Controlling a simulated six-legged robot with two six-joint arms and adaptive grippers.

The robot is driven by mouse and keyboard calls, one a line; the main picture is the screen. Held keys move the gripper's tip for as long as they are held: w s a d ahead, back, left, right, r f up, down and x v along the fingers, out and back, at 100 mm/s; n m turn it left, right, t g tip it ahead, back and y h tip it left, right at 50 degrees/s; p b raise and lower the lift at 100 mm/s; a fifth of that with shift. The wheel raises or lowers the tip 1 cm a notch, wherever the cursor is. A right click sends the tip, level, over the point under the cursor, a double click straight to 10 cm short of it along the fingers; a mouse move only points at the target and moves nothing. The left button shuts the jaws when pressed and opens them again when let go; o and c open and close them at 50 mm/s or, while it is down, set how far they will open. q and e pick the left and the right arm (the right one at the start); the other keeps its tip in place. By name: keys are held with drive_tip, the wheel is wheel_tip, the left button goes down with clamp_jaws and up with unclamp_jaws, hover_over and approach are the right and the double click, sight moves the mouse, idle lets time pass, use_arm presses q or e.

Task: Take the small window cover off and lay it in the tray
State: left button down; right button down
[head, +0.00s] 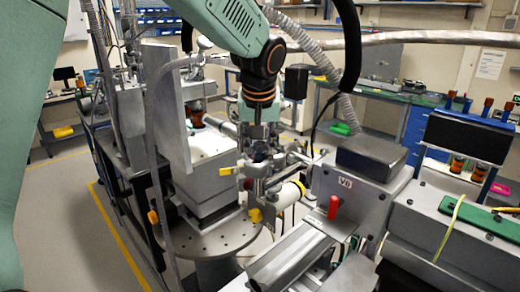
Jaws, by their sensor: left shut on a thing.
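My left gripper (262,178) hangs pointing down from the green arm in the middle of the head view, in front of the beamline parts. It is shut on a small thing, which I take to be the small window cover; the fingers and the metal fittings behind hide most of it. A white cylinder (287,194) is just to the lower right of the fingers, and a yellow knob (255,215) is below them. I cannot make out the tray for certain. My right gripper is not in view.
A grey box with a red handle (333,207) stands close on the right. A round perforated plate (208,238) lies below left. A green plate with a yellow strap (480,217) is at far right. A ribbed hose (330,75) passes behind the arm. Floor is clear at left.

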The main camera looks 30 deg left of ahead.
sight(260, 145)
use_arm(q)
wheel_tip(260, 145, up, 10)
drive_tip(key=b, duration=0.1)
idle(0.4)
drive_tip(key=shift+f, duration=0.1)
